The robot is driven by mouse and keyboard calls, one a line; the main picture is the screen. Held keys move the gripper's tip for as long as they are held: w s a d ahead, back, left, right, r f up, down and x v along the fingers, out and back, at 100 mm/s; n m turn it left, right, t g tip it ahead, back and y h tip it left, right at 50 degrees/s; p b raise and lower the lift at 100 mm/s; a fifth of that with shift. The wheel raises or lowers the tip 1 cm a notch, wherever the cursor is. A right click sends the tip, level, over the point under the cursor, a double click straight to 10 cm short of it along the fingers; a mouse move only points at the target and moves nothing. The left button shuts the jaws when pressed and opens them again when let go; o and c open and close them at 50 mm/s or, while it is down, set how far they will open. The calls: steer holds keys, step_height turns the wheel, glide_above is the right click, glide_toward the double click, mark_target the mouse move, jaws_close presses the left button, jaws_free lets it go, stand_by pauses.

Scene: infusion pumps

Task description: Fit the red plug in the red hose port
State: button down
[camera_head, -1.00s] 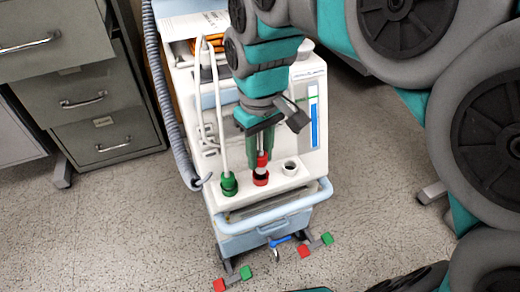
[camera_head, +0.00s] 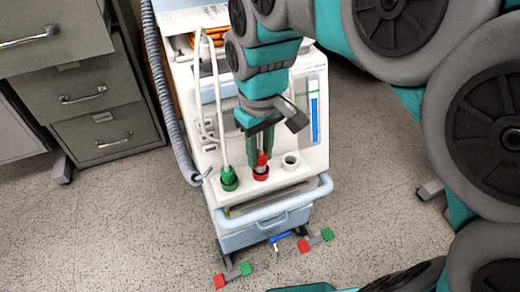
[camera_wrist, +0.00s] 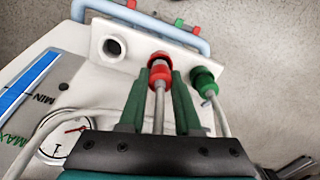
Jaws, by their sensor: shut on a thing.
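The red plug (camera_head: 262,160) on a pale hose is held between the green fingers of my gripper (camera_head: 260,150), which is shut on it. The red hose port (camera_head: 261,174) is on the pump cart's front ledge. The plug is directly above the port, roughly lined up, with its lower end at the port's mouth. In the wrist view the plug (camera_wrist: 160,76) overlaps the port's red ring (camera_wrist: 160,59). I cannot tell how deep it sits, as the plug and fingers hide part of the opening.
A green plug and port (camera_head: 229,179) with its hose stand left of the red port. An open white port (camera_head: 290,162) is to the right. A pale blue handle (camera_head: 275,207) runs along the cart's front. Grey drawers (camera_head: 95,90) stand at the left.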

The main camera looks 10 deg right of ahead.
steer(key=shift+s+f+b, duration=0.1)
steer(key=shift+f+b, duration=0.25)
steer(key=shift+f, duration=0.8)
steer(key=c, duration=0.8)
jaws_free()
steer(key=shift+o, duration=1.4)
steer(key=shift+r, duration=0.1)
step_height(320, 180, up, 7)
steer(key=shift+r, duration=0.15)
steer(key=shift+d+r+p, duration=0.1)
steer(key=shift+r+p, duration=0.2)
steer(key=s+d+f+m+p, duration=0.1)
steer(key=s+d+f+m, duration=0.1)
steer(key=s, duration=0.3)
steer(key=s+d+f+m+g+p, duration=0.1)
steer(key=s+d+f+m, duration=0.1)
steer(key=s+d+f, duration=0.2)
steer(key=s+d+f+m+p, duration=0.2)
steer(key=s+d+f, duration=0.1)
steer(key=s, duration=0.4)
steer(key=shift+s+d+f+g, duration=0.25)
steer(key=shift+s+d+g, duration=0.15)
steer(key=shift+d, duration=0.25)
